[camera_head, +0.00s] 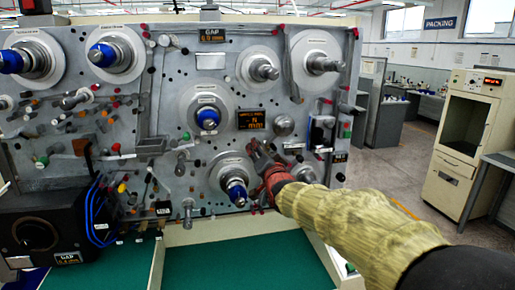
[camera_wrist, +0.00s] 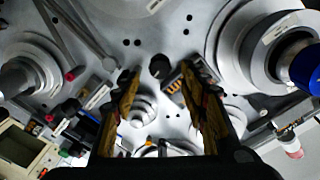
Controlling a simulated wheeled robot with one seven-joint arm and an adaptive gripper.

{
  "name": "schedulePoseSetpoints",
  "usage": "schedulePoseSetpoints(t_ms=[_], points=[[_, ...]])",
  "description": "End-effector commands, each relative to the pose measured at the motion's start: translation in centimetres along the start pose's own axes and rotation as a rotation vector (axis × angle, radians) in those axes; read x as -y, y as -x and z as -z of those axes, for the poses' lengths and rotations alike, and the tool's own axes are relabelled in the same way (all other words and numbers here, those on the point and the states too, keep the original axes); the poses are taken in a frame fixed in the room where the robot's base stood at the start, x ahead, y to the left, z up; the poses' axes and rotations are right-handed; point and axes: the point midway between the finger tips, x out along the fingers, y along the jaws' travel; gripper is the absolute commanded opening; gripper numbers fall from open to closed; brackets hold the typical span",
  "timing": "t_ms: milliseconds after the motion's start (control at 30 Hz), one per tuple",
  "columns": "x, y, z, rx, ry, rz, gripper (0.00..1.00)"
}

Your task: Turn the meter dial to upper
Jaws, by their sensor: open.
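My gripper (camera_head: 259,150) reaches up to the grey winding panel (camera_head: 170,80), a little below the small black meter display (camera_head: 251,119) with orange characters. In the wrist view my gripper (camera_wrist: 159,70) is open, its two worn yellow-brown fingers apart. A small round black dial (camera_wrist: 159,66) shows between the fingertips. I cannot tell whether they touch it or which way it is turned. The display (camera_wrist: 174,86) is partly hidden behind the right finger. In the head view the dial cannot be made out near my gripper.
A spindle with a blue cap (camera_head: 235,192) sticks out left of my gripper, and another blue-capped spindle (camera_head: 207,118) is above it. A black box with a gap display (camera_head: 68,257) stands lower left. A green work surface (camera_head: 235,262) lies below the panel.

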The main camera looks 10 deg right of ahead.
Motion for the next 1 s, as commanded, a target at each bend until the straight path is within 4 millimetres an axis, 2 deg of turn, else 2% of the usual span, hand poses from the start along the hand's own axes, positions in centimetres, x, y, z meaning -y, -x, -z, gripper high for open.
schedulePoseSetpoints(t_ms=[100,333,867,967,1000], points=[[0.0,2.1,0.0,0.0,0.0,0.0,0.43],[0.0,4.6,0.0,0.0,0.0,0.0,0.43],[-0.2,5.2,-0.2,0.005,0.022,-0.005,0.43],[-1.7,5.3,-1.9,0.07,0.09,-0.057,0.43],[-3.0,5.6,-3.3,0.118,0.126,-0.093,0.43]])
